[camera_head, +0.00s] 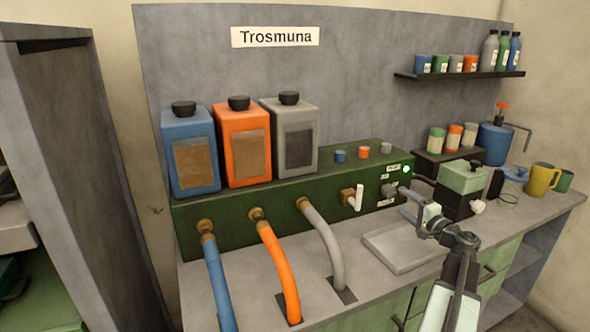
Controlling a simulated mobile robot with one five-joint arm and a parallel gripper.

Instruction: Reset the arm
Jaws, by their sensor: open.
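My arm (457,285) rises from the bottom right of the head view, over the front of the counter. It bends at a dark joint, and my gripper (408,203) points up and to the left. The gripper is open, with nothing seen between its fingers. It appears in front of the green machine's right end, above the grey tray's far side. Its exact distance from the machine cannot be told.
The green machine (262,207) carries blue, orange and grey tanks, with hoses running down into the counter. A shallow grey tray (385,250) lies below my gripper. A green-and-black box (461,178), a blue pump canister (494,142) and a yellow mug (541,180) stand to the right.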

